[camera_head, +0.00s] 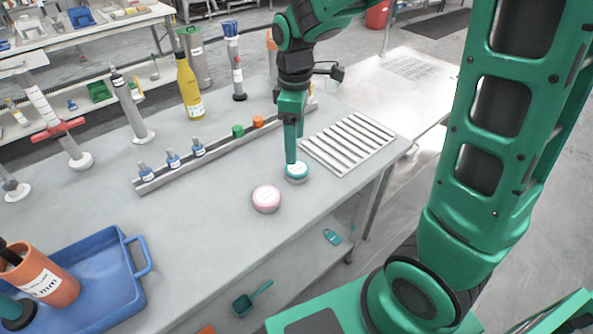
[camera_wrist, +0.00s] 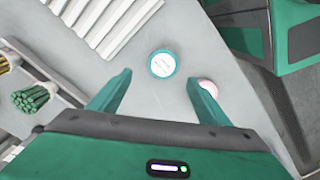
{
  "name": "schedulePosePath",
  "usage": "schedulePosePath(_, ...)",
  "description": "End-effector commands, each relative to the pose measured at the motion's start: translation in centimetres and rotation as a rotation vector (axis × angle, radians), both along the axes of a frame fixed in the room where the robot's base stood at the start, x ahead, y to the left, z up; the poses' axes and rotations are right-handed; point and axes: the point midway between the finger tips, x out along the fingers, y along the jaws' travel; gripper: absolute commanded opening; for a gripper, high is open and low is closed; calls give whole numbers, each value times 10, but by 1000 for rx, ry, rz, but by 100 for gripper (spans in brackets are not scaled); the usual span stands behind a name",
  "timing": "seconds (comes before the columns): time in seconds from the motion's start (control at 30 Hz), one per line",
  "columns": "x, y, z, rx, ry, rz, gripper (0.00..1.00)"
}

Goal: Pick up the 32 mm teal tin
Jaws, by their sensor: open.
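The teal tin (camera_head: 297,172) is a small round tin with a white labelled lid, standing on the grey bench near its right edge. In the wrist view the tin (camera_wrist: 162,64) lies ahead of and between my fingertips, apart from both. My gripper (camera_head: 291,157) points down just above the tin in the head view and overlaps its far edge there. In the wrist view my gripper (camera_wrist: 158,78) is open and empty. A pink tin (camera_head: 266,199) stands left of and nearer than the teal one; it also shows, partly hidden behind my right finger, in the wrist view (camera_wrist: 208,87).
A ribbed white rack (camera_head: 348,142) lies just right of the teal tin. A long rail (camera_head: 180,176) with several small items runs behind. A yellow bottle (camera_head: 188,90) stands farther back. A blue tray (camera_head: 95,275) is at lower left. Bare bench lies left of the pink tin.

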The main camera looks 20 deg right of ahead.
Motion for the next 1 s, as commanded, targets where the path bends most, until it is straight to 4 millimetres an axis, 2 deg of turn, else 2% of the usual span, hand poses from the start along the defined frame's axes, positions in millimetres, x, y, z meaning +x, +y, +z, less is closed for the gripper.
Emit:
schedulePosePath(0.1, -1, -1, -18, -1, 3, -4, 71)
schedulePosePath(0.37, -2, -2, -36, 0, 1, -7, 71)
schedulePosePath(0.7, -4, 1, -78, -1, 3, -8, 71)
schedulePosePath(1.0, -3, 1, -83, 0, -1, -8, 71)
